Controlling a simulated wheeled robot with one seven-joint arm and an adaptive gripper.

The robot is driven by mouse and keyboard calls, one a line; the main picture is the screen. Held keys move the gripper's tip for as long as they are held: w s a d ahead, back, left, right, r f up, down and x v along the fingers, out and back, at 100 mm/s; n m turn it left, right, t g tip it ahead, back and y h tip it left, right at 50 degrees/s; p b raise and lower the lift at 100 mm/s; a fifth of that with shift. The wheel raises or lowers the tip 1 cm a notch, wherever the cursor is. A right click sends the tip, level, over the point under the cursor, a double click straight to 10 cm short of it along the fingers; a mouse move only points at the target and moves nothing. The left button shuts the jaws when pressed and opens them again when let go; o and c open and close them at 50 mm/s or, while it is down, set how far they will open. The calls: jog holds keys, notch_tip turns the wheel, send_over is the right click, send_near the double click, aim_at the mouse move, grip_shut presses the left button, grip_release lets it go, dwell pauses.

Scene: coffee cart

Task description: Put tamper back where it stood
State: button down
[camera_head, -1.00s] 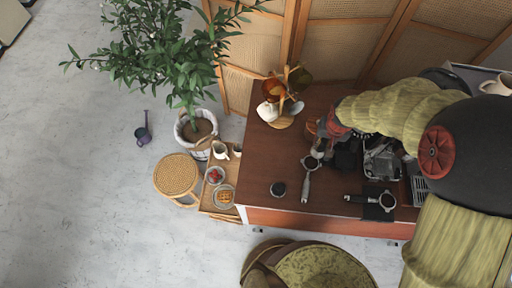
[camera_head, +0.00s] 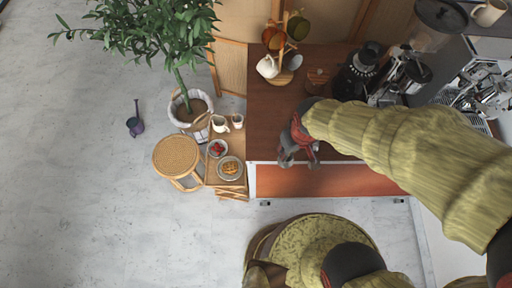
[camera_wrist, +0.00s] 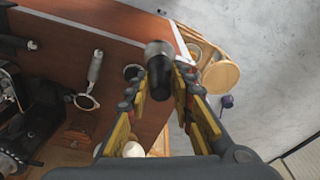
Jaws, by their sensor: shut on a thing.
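My gripper (camera_wrist: 160,76) is shut on the tamper (camera_wrist: 158,50), which has a black handle and a metal base. The fingers hold it by the handle. In the head view my gripper (camera_head: 298,152) is over the front left part of the wooden counter (camera_head: 262,125), and the tamper cannot be made out there. In the wrist view a dark round piece (camera_wrist: 131,72) lies on the counter just left of the tamper. I cannot tell whether the tamper's base touches the counter.
A portafilter (camera_wrist: 92,84) lies left of the tamper in the wrist view. A mug tree (camera_head: 284,62) and grinder (camera_head: 358,72) stand at the back. A side table (camera_head: 230,150) with plates and a stool (camera_head: 176,156) stand left. Bare counter lies left of my gripper.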

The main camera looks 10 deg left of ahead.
jog(key=w+a+f, duration=0.9)
jog(key=w+f, duration=0.1)
jog(key=f, duration=0.3)
jog(key=shift+w+a+p, duration=0.25)
jog(key=shift+a+p, duration=0.05)
jog(key=shift+p, duration=0.1)
jog(key=shift+f, duration=0.1)
jog(key=c, duration=2)
grip_release()
jog(key=shift+f, duration=0.15)
jog(key=o, duration=0.5)
jog(key=shift+c, duration=0.2)
